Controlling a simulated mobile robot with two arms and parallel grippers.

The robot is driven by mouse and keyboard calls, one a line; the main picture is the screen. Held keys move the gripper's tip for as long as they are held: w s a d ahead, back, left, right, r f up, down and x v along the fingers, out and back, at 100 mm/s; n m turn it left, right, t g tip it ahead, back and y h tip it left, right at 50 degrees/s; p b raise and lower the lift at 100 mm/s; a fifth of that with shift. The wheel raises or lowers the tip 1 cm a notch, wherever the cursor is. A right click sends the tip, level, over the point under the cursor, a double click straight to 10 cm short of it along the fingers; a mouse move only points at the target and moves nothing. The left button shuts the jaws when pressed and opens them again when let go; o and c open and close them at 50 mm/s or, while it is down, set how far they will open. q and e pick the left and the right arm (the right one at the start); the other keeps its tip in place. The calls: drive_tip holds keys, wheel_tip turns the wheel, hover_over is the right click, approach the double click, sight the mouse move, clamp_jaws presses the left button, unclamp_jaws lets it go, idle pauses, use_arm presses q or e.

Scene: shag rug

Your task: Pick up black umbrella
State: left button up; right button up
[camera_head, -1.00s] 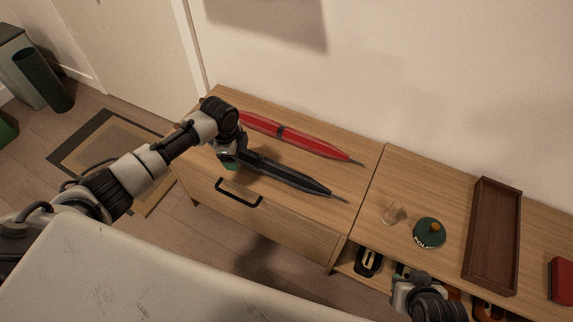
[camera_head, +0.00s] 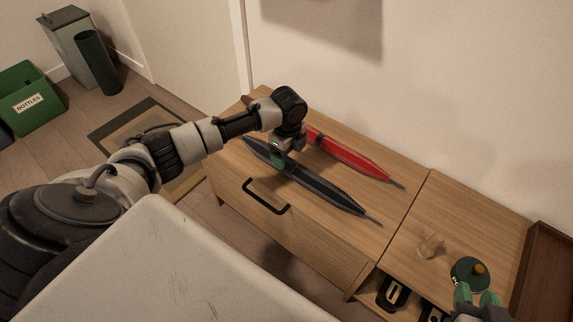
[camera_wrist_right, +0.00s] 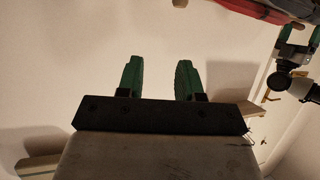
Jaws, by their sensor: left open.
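The black umbrella (camera_head: 325,191) lies folded on the wooden cabinet, its thin tip pointing to the lower right. My left gripper (camera_head: 279,160) is open at the umbrella's upper part, with a green finger beside or over it. I cannot tell whether the umbrella is between the fingers, since the wrist hides part of it. My right gripper (camera_head: 477,297) is at the lower right of the head view. In the right wrist view its two green fingers (camera_wrist_right: 160,82) are apart with nothing between them.
A red umbrella (camera_head: 352,160) lies behind the black one. The drawer handle (camera_head: 265,196) sticks out in front.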

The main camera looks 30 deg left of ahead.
sight(286, 160)
use_arm(q)
drive_tip(key=shift+f, duration=0.45)
wheel_tip(286, 160, down, 4)
drive_tip(key=shift+s+a+r+b, duration=0.1)
drive_tip(key=shift+a+r+b, duration=0.1)
drive_tip(key=shift+b, duration=1)
drive_tip(key=shift+f, duration=0.35)
drive_tip(key=c, duration=1.1)
drive_tip(key=shift+c, duration=0.4)
use_arm(e)
wheel_tip(286, 160, up, 8)
drive_tip(key=w+a+t+y, duration=0.2)
drive_tip(key=t, duration=0.4)
drive_tip(key=shift+f+t, duration=0.2)
drive_tip(key=shift+t, duration=0.2)
use_arm(q)
drive_tip(key=shift+r, duration=0.2)
